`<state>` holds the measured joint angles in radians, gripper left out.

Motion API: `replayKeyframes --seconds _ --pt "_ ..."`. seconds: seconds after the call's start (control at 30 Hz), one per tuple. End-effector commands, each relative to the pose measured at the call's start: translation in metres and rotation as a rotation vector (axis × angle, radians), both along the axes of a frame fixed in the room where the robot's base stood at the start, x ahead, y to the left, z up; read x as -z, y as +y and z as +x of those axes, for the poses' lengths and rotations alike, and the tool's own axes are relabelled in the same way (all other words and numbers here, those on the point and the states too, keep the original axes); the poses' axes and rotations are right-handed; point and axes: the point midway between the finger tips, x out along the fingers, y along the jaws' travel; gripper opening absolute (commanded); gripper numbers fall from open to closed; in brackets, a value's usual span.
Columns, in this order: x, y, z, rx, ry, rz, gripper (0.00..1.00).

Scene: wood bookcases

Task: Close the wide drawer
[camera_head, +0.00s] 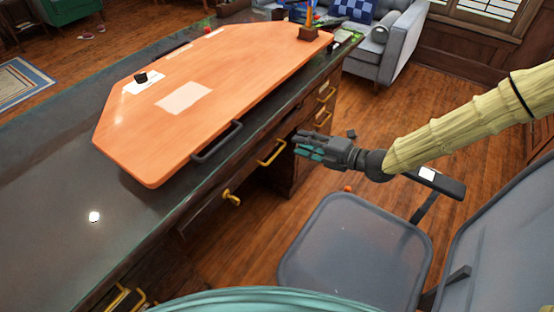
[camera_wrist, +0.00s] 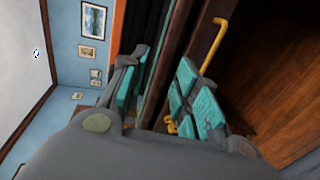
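The wide drawer (camera_head: 250,180) runs along the front of the dark desk, below its top edge. It has a yellow handle (camera_head: 271,153) and another yellow handle (camera_head: 231,198). How far it stands out from the desk I cannot tell. My gripper (camera_head: 306,146) is just right of the farther handle, in front of the desk, with a visible gap to it. Its teal-padded fingers are apart and hold nothing. In the wrist view my gripper (camera_wrist: 160,95) also shows its fingers apart, with a yellow handle (camera_wrist: 216,45) beyond the right finger.
The dark desk top (camera_head: 60,190) carries an orange board (camera_head: 230,85) with a dark handle (camera_head: 217,141) at its near edge. A grey chair (camera_head: 355,250) stands close below my arm. Smaller drawers with yellow handles (camera_head: 325,95) are farther along. Wooden floor is free beyond the chair.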

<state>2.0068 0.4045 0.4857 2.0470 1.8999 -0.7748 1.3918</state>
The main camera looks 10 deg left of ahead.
Motion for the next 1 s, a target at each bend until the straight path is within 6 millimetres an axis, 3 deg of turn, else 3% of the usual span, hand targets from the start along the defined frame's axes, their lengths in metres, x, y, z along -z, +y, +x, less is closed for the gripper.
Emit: replayKeyframes --seconds 0.03,0.4,0.77,1.0 --pt "0.024 0.0 0.0 0.0 0.0 0.0 0.31" --pt "0.088 0.001 0.0 -0.002 -0.001 0.0 0.31" --pt "0.103 0.003 0.001 -0.001 -0.001 0.0 0.31" --pt "0.108 0.022 0.008 -0.002 -0.001 -0.001 0.31"
